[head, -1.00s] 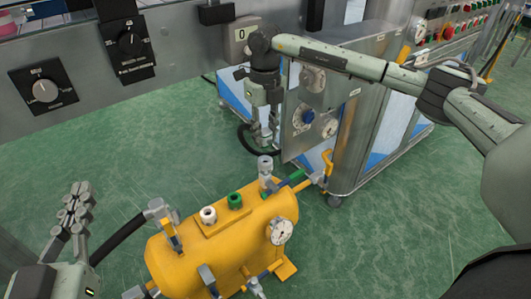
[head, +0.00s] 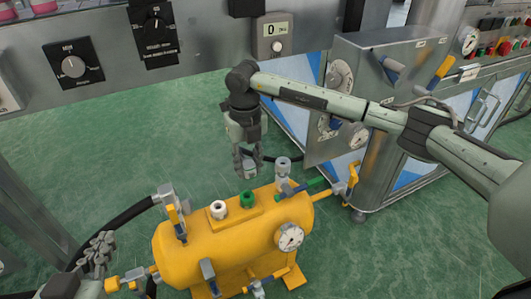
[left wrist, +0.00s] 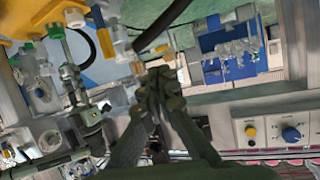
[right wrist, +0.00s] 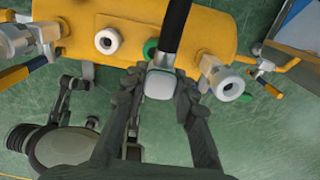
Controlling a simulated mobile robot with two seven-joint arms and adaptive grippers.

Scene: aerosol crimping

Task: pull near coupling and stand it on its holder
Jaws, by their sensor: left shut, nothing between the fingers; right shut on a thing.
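My right gripper (head: 247,163) is shut on a grey coupling (right wrist: 160,83) with a black hose (right wrist: 174,30) on it. It holds the coupling in the air above the yellow tank (head: 185,247), beside a grey fitting (head: 283,167) at the tank's far right end. A white ring fitting (head: 218,209) and a green fitting (head: 247,199) stand on the tank top; the green one is partly hidden by the hose in the right wrist view (right wrist: 150,48). I cannot tell which part is the holder. My left gripper (head: 99,246) is shut and empty, left of the tank.
A round gauge (head: 290,237) and several valves sit on the tank. A black hose (head: 120,218) runs to its left end. A steel cabinet (head: 385,125) stands behind right, and a panel with knobs (head: 110,55) spans the back. Green floor is open behind the tank.

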